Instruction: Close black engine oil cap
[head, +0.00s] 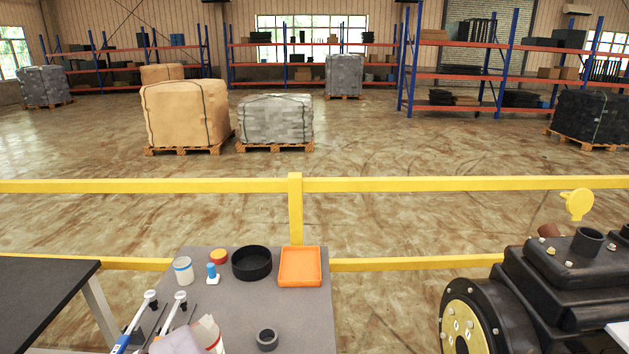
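A black engine (520,290) with a yellow round end plate stands at the right, cut off by the picture edge. A short black round neck or cap (587,241) stands up on its top; I cannot tell whether it is open or closed. A yellow round disc (577,203) stands upright behind it, near a brown round part (549,231). A small dark grey ring-shaped or cap-like piece (267,339) lies on the grey table (300,318); I cannot tell whether it is the oil cap. My gripper is not in view.
The grey table also holds a black round tray (252,263), an orange square tray (300,267), a white jar (183,270), a blue-and-white bottle (212,274) and tools. A yellow railing (400,184) runs behind. Open floor lies between table and engine.

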